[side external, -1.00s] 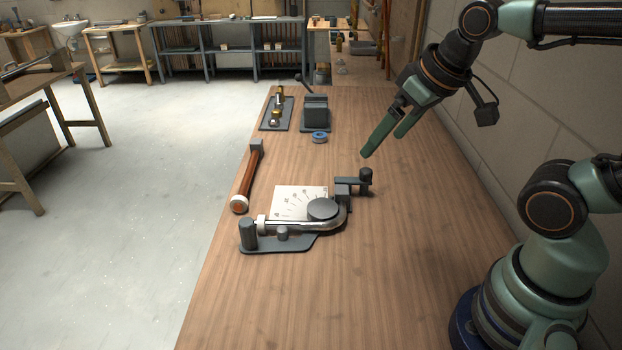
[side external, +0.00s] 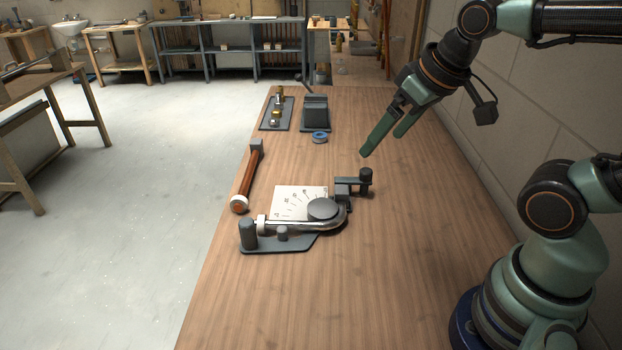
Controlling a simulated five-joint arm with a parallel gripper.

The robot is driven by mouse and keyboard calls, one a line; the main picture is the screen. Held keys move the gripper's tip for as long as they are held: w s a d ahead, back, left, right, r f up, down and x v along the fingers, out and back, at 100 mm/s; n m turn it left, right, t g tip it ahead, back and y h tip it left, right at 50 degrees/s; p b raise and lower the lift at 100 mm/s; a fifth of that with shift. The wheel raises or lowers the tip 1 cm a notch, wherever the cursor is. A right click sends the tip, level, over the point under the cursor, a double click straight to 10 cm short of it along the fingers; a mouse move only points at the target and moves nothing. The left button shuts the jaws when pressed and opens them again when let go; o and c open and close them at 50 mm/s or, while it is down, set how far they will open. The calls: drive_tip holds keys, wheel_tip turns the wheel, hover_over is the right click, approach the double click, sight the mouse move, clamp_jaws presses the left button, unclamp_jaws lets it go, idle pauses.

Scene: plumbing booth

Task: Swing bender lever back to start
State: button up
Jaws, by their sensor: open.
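The pipe bender (side external: 290,244) lies on the wooden bench, with a round grey former (side external: 322,209) and a white angle-marked plate (side external: 292,198). A silver tube (side external: 300,225) runs along its front and curves up around the former's right side. The bender lever (side external: 352,181) sticks out at the right, past the tube's bend, with an upright dark knob (side external: 366,175) at its end. My gripper (side external: 381,144) is open and empty. Its two green fingers point down and left above the bench, a little behind and above the knob, apart from it.
A hammer (side external: 246,178) with a reddish handle lies left of the bender. Farther back are a tray of brass fittings (side external: 277,112), a dark vise-like block (side external: 315,112) and a blue tape roll (side external: 320,137). The bench's right and front areas are clear; a block wall (side external: 530,105) borders the right.

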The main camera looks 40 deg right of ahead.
drive_tip(key=w+a+m+g, duration=0.2)
drive_tip(key=w+a+m, duration=0.15)
drive_tip(key=w, duration=0.35)
drive_tip(key=m+g, duration=0.4)
drive_tip(key=m, duration=0.2)
hover_over(246, 221)
drive_tip(key=shift+n, duration=0.25)
wheel_tip(246, 221, down, 13)
drive_tip(key=shift+s+d+f, duration=0.1)
drive_tip(key=shift+f, duration=4.15)
drive_tip(key=shift+c, duration=0.3)
drive_tip(key=c, duration=0.7)
drive_tip(key=shift+c, duration=0.2)
